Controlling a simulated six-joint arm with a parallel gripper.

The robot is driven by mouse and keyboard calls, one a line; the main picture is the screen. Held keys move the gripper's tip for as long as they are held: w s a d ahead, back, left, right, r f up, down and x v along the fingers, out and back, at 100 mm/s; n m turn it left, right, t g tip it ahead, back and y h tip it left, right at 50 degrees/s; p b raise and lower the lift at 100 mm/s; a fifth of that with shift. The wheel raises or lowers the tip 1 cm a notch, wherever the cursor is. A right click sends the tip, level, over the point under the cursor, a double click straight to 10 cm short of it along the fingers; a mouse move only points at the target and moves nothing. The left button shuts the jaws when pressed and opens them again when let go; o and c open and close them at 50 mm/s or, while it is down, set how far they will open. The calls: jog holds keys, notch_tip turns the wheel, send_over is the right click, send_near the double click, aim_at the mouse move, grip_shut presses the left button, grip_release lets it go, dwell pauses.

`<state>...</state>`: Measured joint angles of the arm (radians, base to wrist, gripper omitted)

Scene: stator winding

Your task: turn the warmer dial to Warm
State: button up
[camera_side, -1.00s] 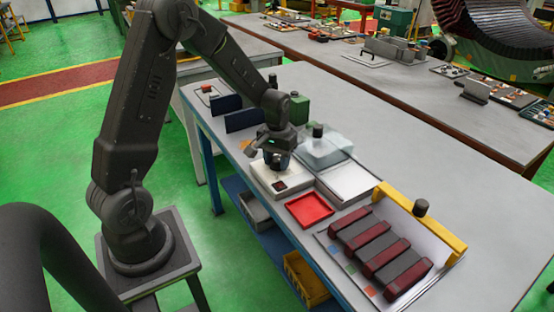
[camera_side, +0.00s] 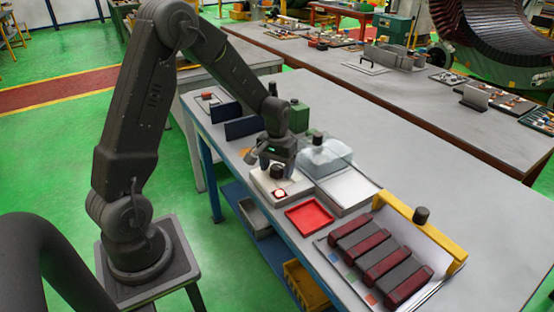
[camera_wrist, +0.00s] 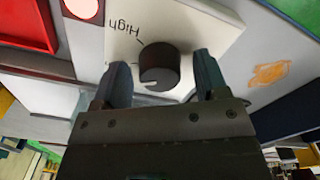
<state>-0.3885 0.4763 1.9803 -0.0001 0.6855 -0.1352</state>
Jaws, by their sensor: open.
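The warmer is a low cream-white box (camera_side: 297,186) under my gripper in the side view; its top (camera_wrist: 205,28) also shows in the wrist view. Its round black dial (camera_wrist: 160,66) stands between my fingertips, with a gap on each side. The word "High" reads upside down beside the dial; other lettering is hidden behind my left finger, and I cannot tell which setting the dial points to. A round red lamp (camera_side: 279,194) on the warmer is lit; in the wrist view it (camera_wrist: 83,8) looks pale pink. My gripper (camera_wrist: 162,78) is open and empty.
A red tray (camera_side: 309,216) lies to the right of the warmer. A clear lidded box (camera_side: 327,156) stands behind it. Dark blue upright panels (camera_side: 242,128) and a green block (camera_side: 299,117) stand further left. A rack of dark red and grey bars (camera_side: 380,255) lies at the right.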

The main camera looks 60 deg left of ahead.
aim_at(277, 166)
notch_tip(277, 166, up, 14)
dwell(0.4)
jog(key=shift+f, duration=0.1)
jog(key=s+d+r+m+t, duration=0.2)
jog(key=s+d+r+m, duration=0.1)
jog(key=s+d, duration=0.4)
jog(key=s+d+r+m+t, duration=0.3)
jog(key=s+d, duration=0.5)
jog(key=s, duration=0.3)
jog(key=shift+d+r+t, duration=0.2)
jog(key=shift+r+t, duration=0.05)
jog(key=shift+t, duration=0.05)
